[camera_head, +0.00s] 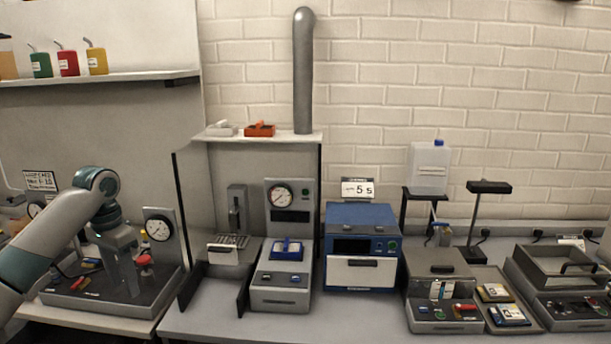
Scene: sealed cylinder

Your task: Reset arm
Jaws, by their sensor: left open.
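My left arm (50,240) comes in from the left and bends down at the elbow. My left gripper (127,278) points down over the dark tray (95,303) of the left station. It is open. The space between its fingers is hard to make out, and I cannot tell if anything stands there. A red knob (145,261) is just right of the gripper, below a round gauge (159,228). My right gripper is not in view.
Right of the arm stand a grey gauge unit with a blue piece (286,249), a blue box (361,245) and a grey device (441,290). A tall pipe (303,70) rises behind. A shelf (100,77) with coloured bottles is above left. Little bench is free.

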